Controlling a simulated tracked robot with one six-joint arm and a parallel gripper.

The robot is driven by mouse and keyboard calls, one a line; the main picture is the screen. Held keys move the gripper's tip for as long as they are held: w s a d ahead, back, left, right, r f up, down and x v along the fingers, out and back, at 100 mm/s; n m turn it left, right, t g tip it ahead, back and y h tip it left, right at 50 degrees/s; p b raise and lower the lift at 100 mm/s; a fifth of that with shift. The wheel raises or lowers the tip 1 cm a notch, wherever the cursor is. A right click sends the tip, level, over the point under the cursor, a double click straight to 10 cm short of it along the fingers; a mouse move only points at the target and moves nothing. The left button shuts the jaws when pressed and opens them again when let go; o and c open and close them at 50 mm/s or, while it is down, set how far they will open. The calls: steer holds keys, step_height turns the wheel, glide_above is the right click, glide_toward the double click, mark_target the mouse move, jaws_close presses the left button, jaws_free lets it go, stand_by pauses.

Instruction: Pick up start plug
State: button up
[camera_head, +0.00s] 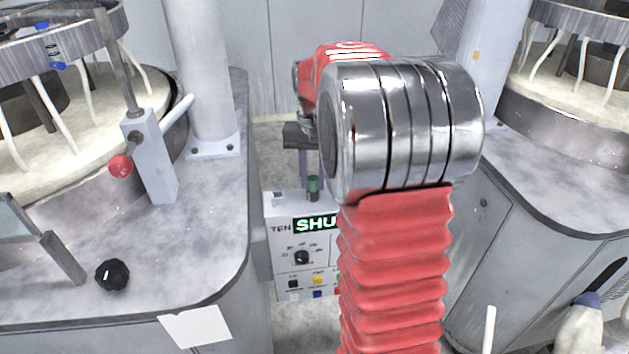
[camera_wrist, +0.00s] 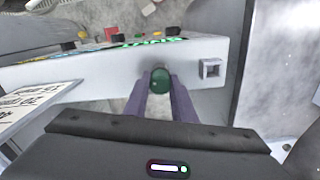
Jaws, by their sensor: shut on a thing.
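The start plug is a small dark green knob (camera_head: 313,185) at the top of the control box, with a darker stem below it in the head view. In the wrist view the green plug (camera_wrist: 160,80) sits between the tips of two purple-grey fingers. My gripper (camera_wrist: 160,88) is shut on the plug. In the head view the gripper (camera_head: 309,168) reaches down behind my arm, with its fingers at the plug. Whether the plug's lower end is still seated in the box is hard to tell.
The control box (camera_head: 281,230) has a lit display, a dial and coloured buttons. A square socket (camera_wrist: 211,69) is beside the plug. Polishing machines with grey tops (camera_head: 215,215) stand left and right. A red-knobbed lever (camera_head: 121,166) is at left.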

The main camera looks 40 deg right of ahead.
mark_target(313, 178)
step_height(313, 178, up, 10)
steer(key=shift+f, duration=0.1)
stand_by(0.4)
steer(key=shift+a+f, duration=0.1)
steer(key=shift+f, duration=0.05)
stand_by(0.3)
